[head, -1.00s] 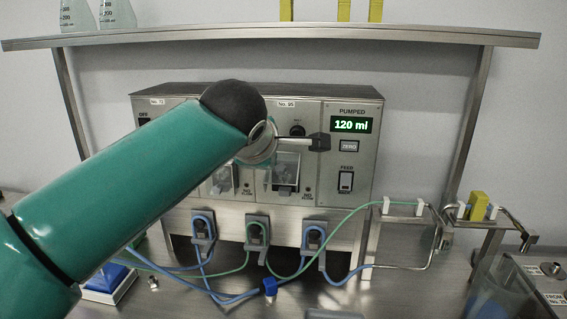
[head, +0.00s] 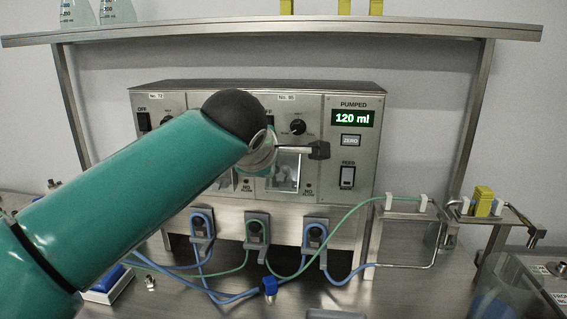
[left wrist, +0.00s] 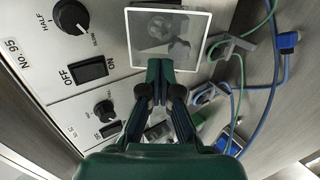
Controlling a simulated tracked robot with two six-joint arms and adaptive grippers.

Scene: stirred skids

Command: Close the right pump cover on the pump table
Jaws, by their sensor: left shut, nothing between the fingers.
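The right pump, labelled No. 95, has a clear square cover (left wrist: 193,14) with a white frame, with the pump head showing through it in the left wrist view. In the head view the cover (head: 284,176) shows below my wrist, its upper part partly hidden. It lies over the pump front; I cannot tell whether it is fully flush. My left gripper (left wrist: 158,68) is shut and empty, its fingertips at the cover's near edge in the left wrist view; contact is unclear. My wrist hides these fingers in the head view. My right gripper is not in view.
The pump table (head: 350,282) carries the pump box (head: 352,210) with switches, knobs and a 120 ml display (head: 353,118). Blue and green tubes (head: 340,216) loop below. A tube rack (head: 408,207) and clear bin (head: 515,290) stand right. A shelf (head: 300,35) runs above.

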